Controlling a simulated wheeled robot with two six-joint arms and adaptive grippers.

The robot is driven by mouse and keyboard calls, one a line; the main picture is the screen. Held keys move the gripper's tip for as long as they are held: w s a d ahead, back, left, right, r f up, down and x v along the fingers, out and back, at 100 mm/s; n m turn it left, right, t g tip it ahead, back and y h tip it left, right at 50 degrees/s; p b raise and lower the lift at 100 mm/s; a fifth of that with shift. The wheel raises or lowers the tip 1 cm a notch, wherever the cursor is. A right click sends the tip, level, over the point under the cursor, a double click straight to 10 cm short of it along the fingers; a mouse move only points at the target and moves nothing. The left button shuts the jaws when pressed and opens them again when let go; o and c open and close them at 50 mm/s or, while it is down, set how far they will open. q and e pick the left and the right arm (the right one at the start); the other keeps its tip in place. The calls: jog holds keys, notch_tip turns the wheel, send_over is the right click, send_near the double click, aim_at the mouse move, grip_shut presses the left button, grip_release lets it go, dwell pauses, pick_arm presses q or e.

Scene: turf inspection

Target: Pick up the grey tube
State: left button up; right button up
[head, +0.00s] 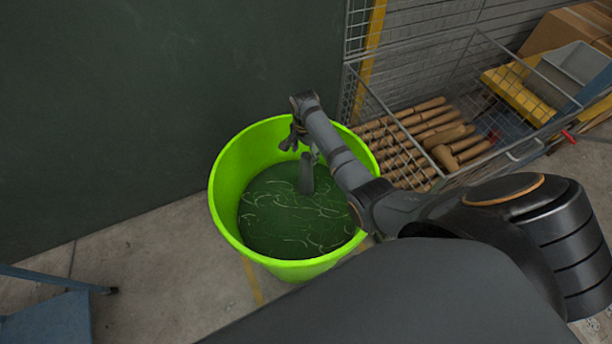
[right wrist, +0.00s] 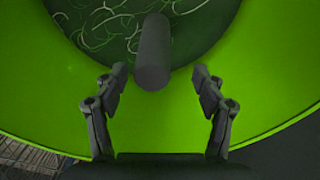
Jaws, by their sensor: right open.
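The grey tube (head: 306,174) stands roughly upright in the bright green bucket (head: 226,190), out of the dark green contents. In the right wrist view the tube (right wrist: 153,55) points toward the camera, just beyond and between my fingertips. My right gripper (head: 296,140) is over the bucket, near the tube's upper end. In the right wrist view its two fingers (right wrist: 160,76) are spread wide with nothing held between them. My left gripper is in neither view. The tube's lower end is hidden in the contents.
Pale curly strands lie on the dark contents (head: 285,222). A wire basket (head: 530,152) with wooden handles (head: 415,125) stands right of the bucket. A dark green wall (head: 100,100) is behind it. Concrete floor (head: 150,260) is clear to the left. A blue object (head: 50,318) is at lower left.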

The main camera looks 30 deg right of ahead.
aim_at(306, 163)
jog(key=shift+s+f, duration=0.3)
jog(key=shift+f, duration=0.4)
jog(key=f, duration=0.3)
jog(key=shift+s, duration=0.2)
jog(key=shift+f, duration=0.3)
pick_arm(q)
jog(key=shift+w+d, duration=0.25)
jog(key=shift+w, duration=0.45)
pick_arm(e)
jog(key=shift+c, duration=0.3)
jog(key=c, duration=1.4)
jog(key=shift+r, duration=0.1)
